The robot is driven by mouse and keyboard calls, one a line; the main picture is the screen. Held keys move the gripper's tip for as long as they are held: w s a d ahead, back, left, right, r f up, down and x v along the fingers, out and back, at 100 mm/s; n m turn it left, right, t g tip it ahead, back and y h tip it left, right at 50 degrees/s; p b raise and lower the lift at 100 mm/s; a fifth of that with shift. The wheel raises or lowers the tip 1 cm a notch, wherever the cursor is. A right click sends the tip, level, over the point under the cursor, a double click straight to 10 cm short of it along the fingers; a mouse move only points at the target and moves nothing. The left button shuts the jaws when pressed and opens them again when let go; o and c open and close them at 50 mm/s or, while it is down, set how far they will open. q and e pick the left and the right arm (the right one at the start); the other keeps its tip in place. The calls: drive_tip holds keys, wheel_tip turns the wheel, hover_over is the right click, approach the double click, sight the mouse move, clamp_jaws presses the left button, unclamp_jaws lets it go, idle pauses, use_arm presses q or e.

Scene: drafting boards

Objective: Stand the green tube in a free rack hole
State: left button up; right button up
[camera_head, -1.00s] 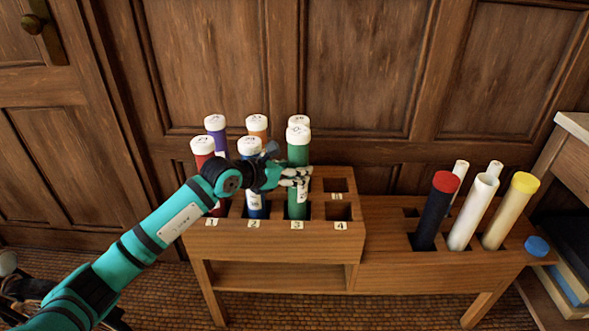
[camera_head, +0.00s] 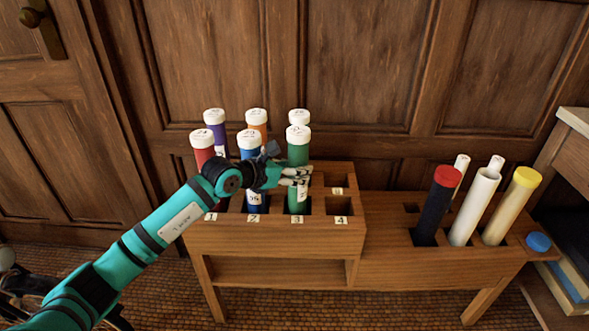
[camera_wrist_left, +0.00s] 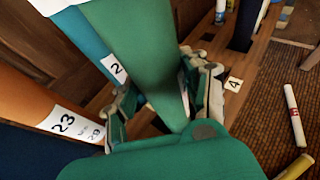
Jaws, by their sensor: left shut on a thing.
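The green tube (camera_head: 298,153), with a white cap, stands roughly upright over rack hole 3, its lower end hidden inside the hole. It also fills the middle of the left wrist view (camera_wrist_left: 135,50). My left gripper (camera_head: 297,177) is shut around the tube above the rack top (camera_head: 318,211). Its fingers lie on both sides of the tube in the left wrist view (camera_wrist_left: 165,105). The hole marked 4 (camera_head: 339,206) and the hole behind it (camera_head: 337,180) are empty. My right gripper is not in view.
Left of the green tube stand red (camera_head: 203,155), blue (camera_head: 249,152), purple (camera_head: 216,132) and orange (camera_head: 257,131) tubes. Another white-capped tube (camera_head: 299,117) stands close behind. A lower rack (camera_head: 385,262) at right holds dark, white and yellow tubes. Loose tubes (camera_wrist_left: 295,113) lie on the floor.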

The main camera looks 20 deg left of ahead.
use_arm(q)
drive_tip(key=o, duration=1.4)
drive_tip(key=v, duration=0.7)
drive_tip(key=shift+s, duration=0.2)
drive_tip(key=shift+a+r, duration=0.1)
drive_tip(key=shift+r, duration=0.05)
